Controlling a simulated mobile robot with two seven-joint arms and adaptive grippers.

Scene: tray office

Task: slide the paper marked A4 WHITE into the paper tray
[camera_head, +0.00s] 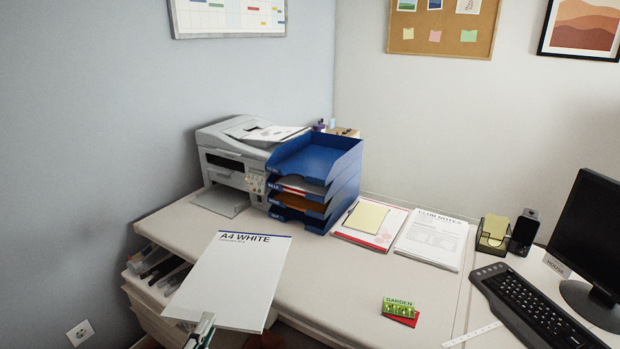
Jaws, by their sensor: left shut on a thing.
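The white paper marked A4 WHITE (232,275) is held out over the front left edge of the desk, its label end pointing to the back. My left gripper (204,322) is shut on its near edge at the bottom of the view. A stack of blue trays (318,160) stands behind it to the right, beside the printer. The top blue tray looks empty; lower ones hold grey, red-edged and orange-brown sheets. The grey printer (240,155) has a flat tray (221,201) sticking out at its front. My right gripper is not in view.
Papers with a yellow pad (366,217) and a CLUB NOTES sheet (432,240) lie right of the blue trays. A green GARDEN packet (398,305) lies near the front. A keyboard (535,305) and monitor (590,240) stand right. An open drawer (155,280) is at left.

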